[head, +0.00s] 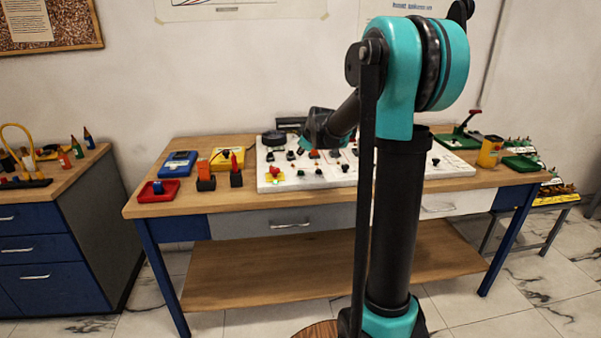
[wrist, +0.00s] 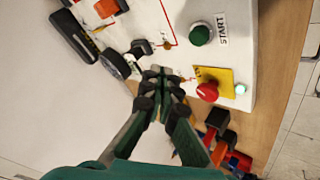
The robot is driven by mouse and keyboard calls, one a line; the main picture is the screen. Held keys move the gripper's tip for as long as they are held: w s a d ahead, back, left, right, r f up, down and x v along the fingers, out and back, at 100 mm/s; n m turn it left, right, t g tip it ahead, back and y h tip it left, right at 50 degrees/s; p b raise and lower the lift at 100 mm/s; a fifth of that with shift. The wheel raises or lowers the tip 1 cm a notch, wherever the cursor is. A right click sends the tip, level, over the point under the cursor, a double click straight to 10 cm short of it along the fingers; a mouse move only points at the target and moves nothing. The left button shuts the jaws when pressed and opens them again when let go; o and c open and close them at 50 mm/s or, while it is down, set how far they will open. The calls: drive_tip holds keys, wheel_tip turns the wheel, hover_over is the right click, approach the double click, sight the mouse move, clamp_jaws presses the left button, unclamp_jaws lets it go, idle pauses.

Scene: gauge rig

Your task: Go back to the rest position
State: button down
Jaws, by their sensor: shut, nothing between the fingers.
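My gripper (wrist: 160,82) is in the wrist view with its fingers shut together and nothing between them. It is over the edge of the white control panel (wrist: 270,20), which carries a green START button (wrist: 200,34), a red button (wrist: 207,91) on a yellow plate and a black knob (wrist: 140,48). Whether the fingertips touch the panel I cannot tell. In the head view my arm (head: 395,80) stands in front of the table and bends left toward the white panel (head: 300,184). The gripper's fingers are mostly hidden there.
The wooden table (head: 245,206) also holds a red tray (head: 158,191), a blue meter (head: 177,163), a yellow box (head: 228,158) and a yellow cup (head: 489,152). A blue cabinet (head: 50,240) stands at the left. Floor shows between cabinet and table.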

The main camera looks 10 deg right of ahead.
drive_tip(key=s+d+f+m+g, duration=0.1)
drive_tip(key=s+f+m, duration=0.2)
drive_tip(key=s, duration=1)
drive_tip(key=s+d+f+m+g+h, duration=0.1)
drive_tip(key=s+f+m, duration=0.3)
drive_tip(key=s+f, duration=0.4)
drive_tip(key=s+d+f+m+g+h, duration=0.1)
drive_tip(key=s+f+m, duration=0.3)
drive_tip(key=s, duration=1.6)
wheel_tip(320, 180, down, 2)
drive_tip(key=shift+d+f+g, duration=0.1)
drive_tip(key=shift+d+g, duration=0.4)
drive_tip(key=shift+g, duration=0.4)
